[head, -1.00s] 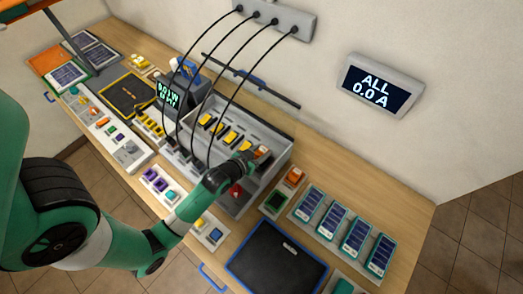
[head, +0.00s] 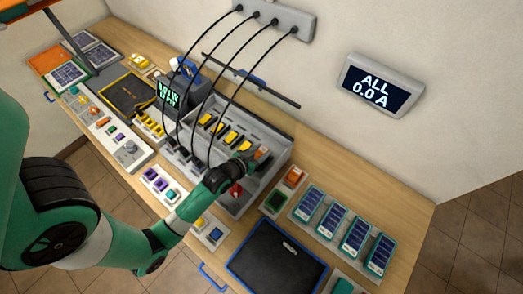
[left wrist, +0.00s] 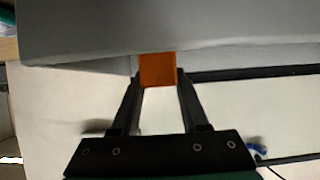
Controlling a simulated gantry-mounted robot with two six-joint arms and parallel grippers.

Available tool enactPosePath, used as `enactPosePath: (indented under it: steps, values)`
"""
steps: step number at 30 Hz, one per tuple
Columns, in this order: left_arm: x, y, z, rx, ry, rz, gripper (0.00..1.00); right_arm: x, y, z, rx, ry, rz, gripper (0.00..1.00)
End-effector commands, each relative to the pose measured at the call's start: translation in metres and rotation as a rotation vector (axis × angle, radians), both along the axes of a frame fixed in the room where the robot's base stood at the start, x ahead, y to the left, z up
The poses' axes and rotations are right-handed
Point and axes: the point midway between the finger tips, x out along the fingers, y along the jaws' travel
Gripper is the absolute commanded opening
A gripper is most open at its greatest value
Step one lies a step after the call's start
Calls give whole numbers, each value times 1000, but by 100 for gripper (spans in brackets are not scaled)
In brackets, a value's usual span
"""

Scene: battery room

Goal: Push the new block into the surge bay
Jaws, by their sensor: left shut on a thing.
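My left gripper (head: 254,156) reaches the right end of the grey open-topped rack (head: 232,200). It is shut on an orange block (head: 263,153), mostly hidden by the gripper in the head view. In the left wrist view the orange block (left wrist: 157,68) sits between the two fingertips (left wrist: 157,80), against the edge of a grey housing (left wrist: 80,40). I cannot tell how deep the block sits in its bay. Several yellow-topped blocks (head: 231,136) stand in a row to its left in the rack. My right gripper is not in view.
Another orange block (head: 295,176) stands right of the rack. Several blue-faced modules (head: 333,221) and a dark mat (head: 277,258) lie further right and in front. Black cables (head: 245,80) hang from the wall strip into the rack. A wall display (head: 381,84) reads ALL 0.0 A.

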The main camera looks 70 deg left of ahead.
Motion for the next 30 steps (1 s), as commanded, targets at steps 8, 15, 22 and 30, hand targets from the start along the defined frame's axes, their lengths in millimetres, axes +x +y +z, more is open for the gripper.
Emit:
enactPosePath:
  steps: [8, 15, 22, 30]
  values:
    - [0, 0, -6, 1, -1, 0, 0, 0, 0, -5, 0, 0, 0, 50]
    - [0, 0, -11, 1, -1, 0, 0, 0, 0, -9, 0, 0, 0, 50]
    - [0, 0, -16, 1, -1, 0, 0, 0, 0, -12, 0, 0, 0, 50]
    - [0, 0, -10, 1, -1, 0, 0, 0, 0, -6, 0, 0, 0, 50]
